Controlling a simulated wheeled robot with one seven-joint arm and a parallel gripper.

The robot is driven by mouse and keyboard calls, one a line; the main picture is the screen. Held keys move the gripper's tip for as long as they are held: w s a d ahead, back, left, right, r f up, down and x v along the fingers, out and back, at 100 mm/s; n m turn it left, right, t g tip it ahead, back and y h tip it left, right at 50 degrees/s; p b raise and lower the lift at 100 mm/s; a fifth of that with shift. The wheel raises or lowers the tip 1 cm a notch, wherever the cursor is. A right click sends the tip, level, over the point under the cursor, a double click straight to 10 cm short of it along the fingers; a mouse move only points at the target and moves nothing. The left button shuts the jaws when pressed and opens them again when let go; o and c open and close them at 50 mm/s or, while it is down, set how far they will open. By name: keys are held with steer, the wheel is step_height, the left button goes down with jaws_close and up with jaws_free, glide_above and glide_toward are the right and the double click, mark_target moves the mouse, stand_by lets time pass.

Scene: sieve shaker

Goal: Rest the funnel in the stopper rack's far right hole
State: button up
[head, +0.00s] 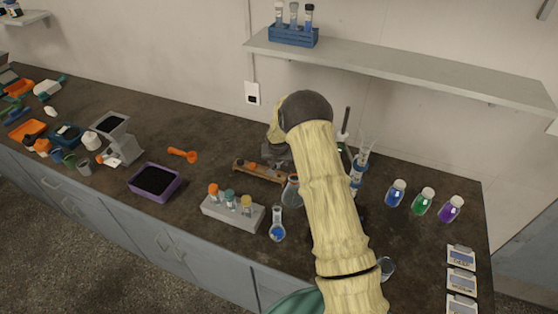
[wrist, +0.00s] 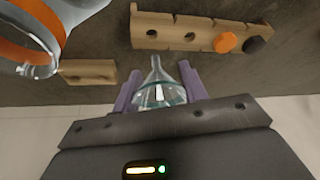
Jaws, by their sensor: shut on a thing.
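The clear glass funnel (wrist: 160,93) is between the purple fingers of my gripper (wrist: 160,88) in the wrist view, with its narrow stem pointing away from the palm. My gripper is shut on it. The wooden stopper rack (wrist: 172,22) lies beyond the stem tip, apart from it. An orange stopper (wrist: 225,42) and a black stopper (wrist: 256,45) sit toward the rack's right in the wrist view, and open holes show toward its left. In the head view the rack (head: 262,174) is left of my arm. The funnel cannot be made out there.
A glass flask with orange (wrist: 28,45) is close at upper left in the wrist view, beside a small wooden block (wrist: 88,72). A grey vial block (head: 232,212) and a blue-filled flask (head: 277,230) stand in front of the rack. An orange scoop (head: 182,155) lies left.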

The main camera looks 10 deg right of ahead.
steer(key=shift+d+f+b, duration=0.15)
steer(key=shift+f+b, duration=0.35)
steer(key=shift+f, duration=1)
steer(key=shift+w, duration=0.1)
steer(key=shift+f+b, duration=0.2)
steer(key=shift+b, duration=0.4)
steer(key=shift+f+b, duration=0.55)
steer(key=shift+f, duration=0.1)
